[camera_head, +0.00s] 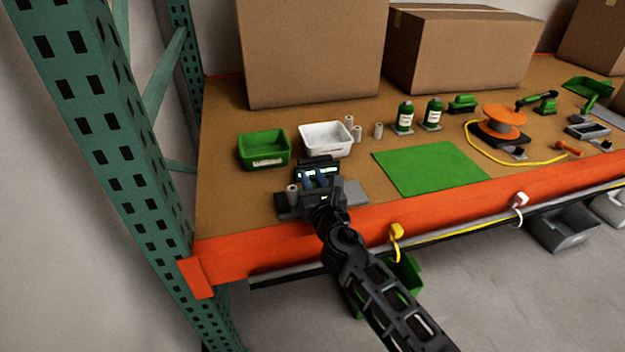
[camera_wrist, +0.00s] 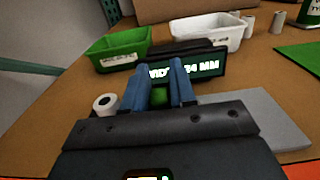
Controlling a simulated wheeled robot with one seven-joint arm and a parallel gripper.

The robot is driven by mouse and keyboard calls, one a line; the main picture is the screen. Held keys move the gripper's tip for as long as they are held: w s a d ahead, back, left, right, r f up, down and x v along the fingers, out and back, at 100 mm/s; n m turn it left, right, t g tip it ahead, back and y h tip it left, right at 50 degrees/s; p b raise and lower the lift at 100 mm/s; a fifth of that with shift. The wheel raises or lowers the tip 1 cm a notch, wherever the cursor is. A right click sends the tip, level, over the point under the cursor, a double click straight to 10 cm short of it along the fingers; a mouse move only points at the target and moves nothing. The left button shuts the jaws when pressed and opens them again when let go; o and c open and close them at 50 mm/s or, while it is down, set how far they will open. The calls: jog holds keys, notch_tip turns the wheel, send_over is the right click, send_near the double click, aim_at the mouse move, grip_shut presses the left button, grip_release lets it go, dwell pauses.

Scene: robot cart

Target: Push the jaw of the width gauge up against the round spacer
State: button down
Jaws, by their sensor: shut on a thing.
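The width gauge (camera_head: 352,191) sits near the front edge of the bench, with a grey base (camera_wrist: 262,112) and a dark display (camera_wrist: 209,65) at its back. The display's lit text is partly covered by my fingers; "MM" shows at its end. My gripper (camera_wrist: 161,80) has blue fingers shut on a green knob (camera_wrist: 159,96), apparently on the gauge's jaw. The jaw's contact face is hidden, so I cannot tell its gap to the spacer.
A green bin (camera_head: 264,150) and a white bin (camera_head: 326,140) stand behind the gauge. Several pale spacers (camera_head: 378,130) stand near the white bin. A green mat (camera_head: 430,168) lies to the right. An orange front rail (camera_head: 400,219) runs along the bench edge.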

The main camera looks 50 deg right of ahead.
jog(key=c, duration=0.8)
grip_release()
jog(key=shift+a, duration=0.1)
jog(key=shift+c, duration=0.2)
jog(key=shift+b+v, duration=0.4)
jog(key=shift+v, duration=3.45)
jog(key=shift+s, duration=0.1)
